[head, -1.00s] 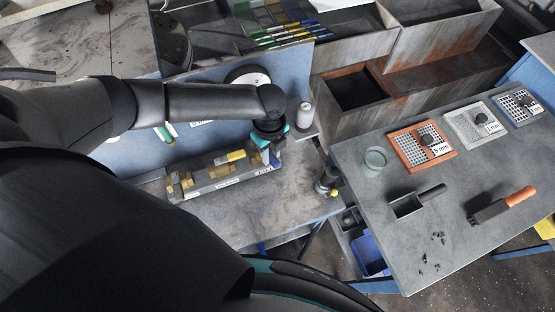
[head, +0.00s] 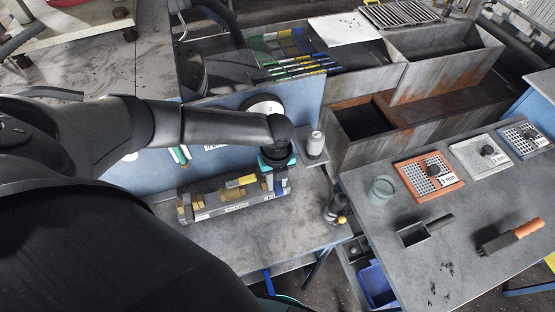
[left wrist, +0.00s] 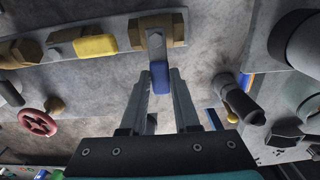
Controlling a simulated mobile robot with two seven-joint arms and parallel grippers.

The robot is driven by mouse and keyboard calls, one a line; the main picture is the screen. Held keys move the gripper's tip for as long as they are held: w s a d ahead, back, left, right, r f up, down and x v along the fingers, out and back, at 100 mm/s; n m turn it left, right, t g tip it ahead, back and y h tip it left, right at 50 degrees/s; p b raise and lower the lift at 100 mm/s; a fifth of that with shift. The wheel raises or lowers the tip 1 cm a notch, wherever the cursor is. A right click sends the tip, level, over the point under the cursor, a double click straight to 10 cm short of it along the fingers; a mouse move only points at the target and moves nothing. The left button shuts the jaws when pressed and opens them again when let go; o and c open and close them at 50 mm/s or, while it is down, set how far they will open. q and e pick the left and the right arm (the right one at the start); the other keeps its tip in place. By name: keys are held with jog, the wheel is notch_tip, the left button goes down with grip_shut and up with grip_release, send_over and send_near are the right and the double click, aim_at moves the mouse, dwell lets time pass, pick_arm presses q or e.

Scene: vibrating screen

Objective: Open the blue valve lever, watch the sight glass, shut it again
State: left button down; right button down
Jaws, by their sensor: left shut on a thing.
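The blue valve lever (left wrist: 160,77) shows in the left wrist view, hanging from a brass valve body (left wrist: 156,38) on the pipe rack. My left gripper (head: 278,186) reaches down to the right end of this rack in the head view. In the left wrist view its two fingers (left wrist: 160,84) stand on either side of the blue lever and are shut on it. In the head view the gripper and wrist mostly hide the lever. I cannot clearly make out the sight glass. My right gripper is not in view.
A yellow lever (head: 240,181) sits left of my gripper on the same rack (head: 240,205). A grey table (head: 390,235) at right holds sieve plates, a scoop (head: 424,230) and an orange-handled brush (head: 510,235).

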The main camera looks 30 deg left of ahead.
aim_at(277, 185)
pick_arm(q)
jog(key=c, duration=0.6)
grip_release()
jog(key=shift+c, duration=0.2)
jog(key=shift+r, duration=0.1)
notch_tip(277, 185, up, 15)
jog(key=shift+p, duration=0.45)
